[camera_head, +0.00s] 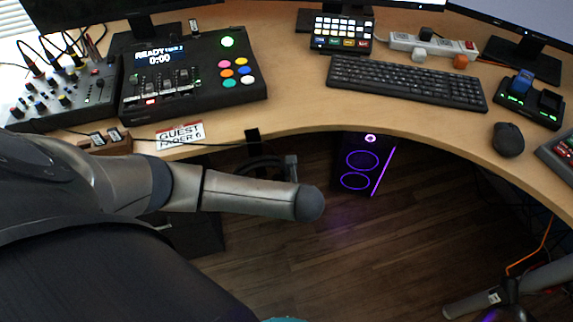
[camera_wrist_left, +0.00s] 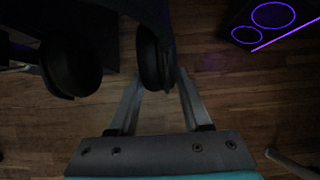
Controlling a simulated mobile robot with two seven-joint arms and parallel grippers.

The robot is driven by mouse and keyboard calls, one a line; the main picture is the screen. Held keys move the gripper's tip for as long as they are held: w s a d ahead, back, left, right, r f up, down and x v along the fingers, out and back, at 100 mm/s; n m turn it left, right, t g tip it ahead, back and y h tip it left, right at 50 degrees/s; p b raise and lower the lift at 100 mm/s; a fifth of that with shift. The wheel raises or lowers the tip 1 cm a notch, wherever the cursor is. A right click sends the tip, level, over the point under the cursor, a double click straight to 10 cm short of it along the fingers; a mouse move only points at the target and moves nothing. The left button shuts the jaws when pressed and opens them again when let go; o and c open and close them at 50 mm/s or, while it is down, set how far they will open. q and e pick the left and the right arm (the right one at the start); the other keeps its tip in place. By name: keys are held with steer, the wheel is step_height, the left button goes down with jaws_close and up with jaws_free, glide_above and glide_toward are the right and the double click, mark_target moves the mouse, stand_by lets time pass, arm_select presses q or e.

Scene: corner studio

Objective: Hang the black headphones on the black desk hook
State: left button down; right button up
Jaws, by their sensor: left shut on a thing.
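The black desk hook (camera_head: 253,138) is fixed at the front edge of the desk, left of centre. The black headphones (camera_head: 262,164) show as a dark curved band just below it, partly behind my left arm. I cannot tell whether the band touches the hook. In the left wrist view, two round ear cups (camera_wrist_left: 72,66) hang at upper left and centre. My left gripper (camera_wrist_left: 160,82) is shut on the headphones, with the centre cup between its fingers. My right gripper is not in view.
The desk (camera_head: 300,112) holds a mixer (camera_head: 68,98), a control deck (camera_head: 190,80), a keyboard (camera_head: 405,82) and a mouse (camera_head: 508,140). A computer tower (camera_head: 362,165) with purple lights stands under it. Open wooden floor lies in front of the tower.

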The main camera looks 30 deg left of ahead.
arm_select(q)
steer(key=shift+s+d+f, duration=0.1)
steer(key=shift+s+f, duration=0.05)
steer(key=shift+f, duration=0.05)
steer(key=c, duration=0.5)
jaws_free()
steer(key=shift+c, duration=0.2)
steer(key=shift+o, duration=1.3)
steer(key=shift+r, duration=0.2)
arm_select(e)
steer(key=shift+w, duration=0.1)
arm_select(q)
steer(key=shift+r, duration=0.2)
steer(key=p+v, duration=0.8)
steer(key=v, duration=0.6)
steer(key=shift+d+r+p, duration=0.2)
steer(key=shift+p, duration=0.1)
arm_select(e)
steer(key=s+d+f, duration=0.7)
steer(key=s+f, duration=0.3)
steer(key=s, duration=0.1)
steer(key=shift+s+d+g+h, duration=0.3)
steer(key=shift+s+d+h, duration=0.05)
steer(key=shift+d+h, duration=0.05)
